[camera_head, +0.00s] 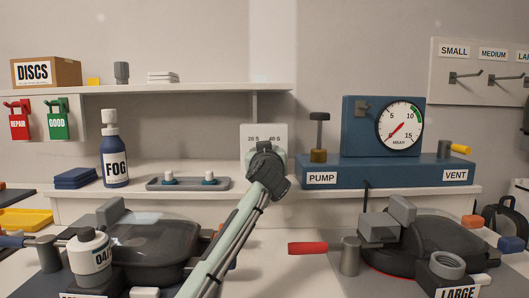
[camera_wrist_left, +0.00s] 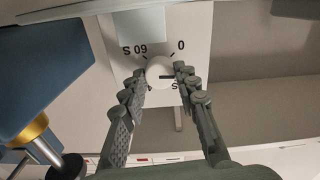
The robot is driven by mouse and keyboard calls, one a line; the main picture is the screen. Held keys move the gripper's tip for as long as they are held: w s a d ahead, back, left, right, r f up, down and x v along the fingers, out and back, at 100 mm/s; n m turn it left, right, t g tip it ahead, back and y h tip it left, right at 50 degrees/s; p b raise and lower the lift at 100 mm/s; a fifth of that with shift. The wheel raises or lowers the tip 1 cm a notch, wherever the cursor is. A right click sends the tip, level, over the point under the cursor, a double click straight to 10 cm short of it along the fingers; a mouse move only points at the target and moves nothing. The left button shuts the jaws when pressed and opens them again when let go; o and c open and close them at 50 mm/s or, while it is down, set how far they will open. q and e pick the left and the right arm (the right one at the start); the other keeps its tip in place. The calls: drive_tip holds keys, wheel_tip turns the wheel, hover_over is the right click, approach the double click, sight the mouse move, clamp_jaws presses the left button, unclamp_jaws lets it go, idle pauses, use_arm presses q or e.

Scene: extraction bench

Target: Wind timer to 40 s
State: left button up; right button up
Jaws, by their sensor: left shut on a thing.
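The timer is a white box (camera_head: 265,134) on the back shelf; its "20 S" and "40 S" labels show above my gripper. In the left wrist view its face (camera_wrist_left: 199,25) appears upside down, with "60 S" and "0" readable and another label mostly hidden. My left gripper (camera_head: 266,160) covers the lower face in the head view. In the left wrist view its fingers (camera_wrist_left: 160,73) are shut on the round white timer knob (camera_wrist_left: 157,67), one on each side. A dark mark on the knob points right there, between "0" and the partly hidden label. My right gripper is not in view.
Right of the timer stands the blue pump unit (camera_head: 385,172) with a gauge (camera_head: 400,125) and plunger (camera_head: 319,135). Left are a grey tray (camera_head: 188,184) and a FOG bottle (camera_head: 114,155). Black pans (camera_head: 150,240) sit below on the bench.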

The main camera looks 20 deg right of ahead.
use_arm(q)
drive_tip(key=m, duration=0.7)
drive_tip(key=shift+r, duration=0.2)
drive_tip(key=m, duration=0.6)
drive_tip(key=shift+m, duration=0.4)
drive_tip(key=m, duration=1.3)
drive_tip(key=shift+m, duration=0.3)
drive_tip(key=o, duration=1.2)
drive_tip(key=shift+f, duration=0.2)
drive_tip(key=shift+c, duration=0.2)
drive_tip(key=v, duration=1.2)
